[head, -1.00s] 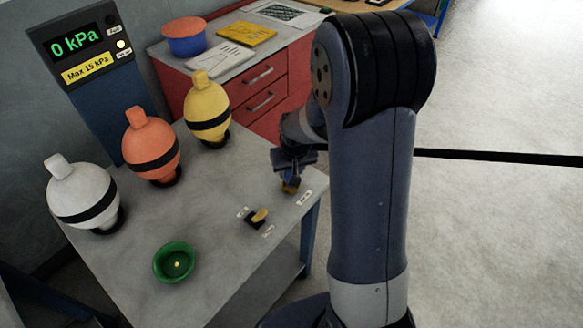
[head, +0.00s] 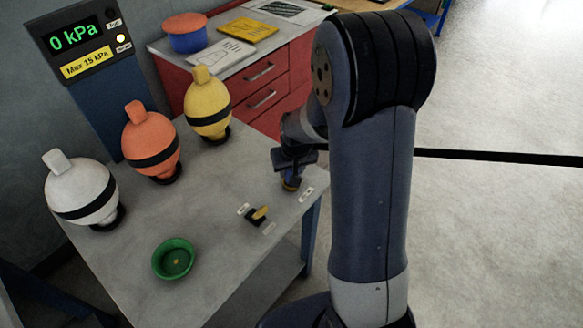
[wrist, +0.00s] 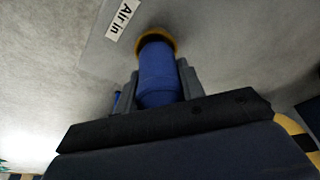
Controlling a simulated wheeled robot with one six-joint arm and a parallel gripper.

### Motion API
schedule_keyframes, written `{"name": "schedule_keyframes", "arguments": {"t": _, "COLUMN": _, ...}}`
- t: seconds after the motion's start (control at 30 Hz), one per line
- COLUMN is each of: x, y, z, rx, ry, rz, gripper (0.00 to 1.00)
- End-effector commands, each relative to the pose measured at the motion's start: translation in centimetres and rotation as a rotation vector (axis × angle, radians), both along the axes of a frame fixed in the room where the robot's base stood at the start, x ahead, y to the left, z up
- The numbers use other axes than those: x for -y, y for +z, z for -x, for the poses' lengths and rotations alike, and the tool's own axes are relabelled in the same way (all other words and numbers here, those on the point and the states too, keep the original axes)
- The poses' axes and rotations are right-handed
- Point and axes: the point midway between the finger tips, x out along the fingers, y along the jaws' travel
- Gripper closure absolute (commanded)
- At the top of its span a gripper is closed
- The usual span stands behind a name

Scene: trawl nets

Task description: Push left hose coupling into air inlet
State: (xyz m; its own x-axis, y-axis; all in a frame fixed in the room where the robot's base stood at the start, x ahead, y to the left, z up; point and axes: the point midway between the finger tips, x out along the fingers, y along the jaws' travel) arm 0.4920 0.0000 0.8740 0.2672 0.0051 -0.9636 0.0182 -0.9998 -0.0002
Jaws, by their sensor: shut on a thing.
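My gripper (head: 291,164) points down over the right edge of the grey table. It is shut on a blue hose coupling (wrist: 157,74), whose two sides lie between the fingers in the wrist view. The coupling's far end meets a brass-coloured ring, the air inlet (wrist: 164,34), and looks lined up with it. How deep it sits cannot be told. The inlet also shows in the head view (head: 291,185), just below the gripper. An "Air in" label (wrist: 119,17) lies beside the inlet. Most of the coupling is hidden by the gripper in the head view.
A valve with a yellow lever (head: 260,213) stands left of the inlet, with small labels around it. A green dish (head: 160,262) is at the front. White (head: 82,198), orange (head: 148,150) and yellow (head: 208,112) balloon-like bodies line the back. The gauge (head: 78,37) reads 0 kPa.

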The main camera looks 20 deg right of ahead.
Motion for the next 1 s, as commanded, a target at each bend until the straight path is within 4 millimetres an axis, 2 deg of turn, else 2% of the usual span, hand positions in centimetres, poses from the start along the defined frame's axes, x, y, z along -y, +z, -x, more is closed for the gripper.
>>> {"name": "schedule_keyframes", "arguments": {"t": 0.2, "x": 0.0, "y": -0.4, "z": -0.1, "rx": 0.003, "ry": 0.000, "rz": 0.000, "gripper": 0.99}}
{"name": "schedule_keyframes", "arguments": {"t": 0.23, "x": 0.0, "y": -0.4, "z": -0.1, "rx": 0.004, "ry": 0.000, "rz": 0.000, "gripper": 0.62}}
{"name": "schedule_keyframes", "arguments": {"t": 0.53, "x": 0.0, "y": -0.3, "z": -0.1, "rx": 0.002, "ry": 0.000, "rz": 0.000, "gripper": 0.37}}
{"name": "schedule_keyframes", "arguments": {"t": 0.83, "x": 0.0, "y": -0.1, "z": 0.0, "rx": 0.002, "ry": 0.000, "rz": 0.000, "gripper": 0.37}}
{"name": "schedule_keyframes", "arguments": {"t": 1.0, "x": 0.0, "y": 1.5, "z": 0.4, "rx": 0.005, "ry": 0.000, "rz": 0.000, "gripper": 0.37}}
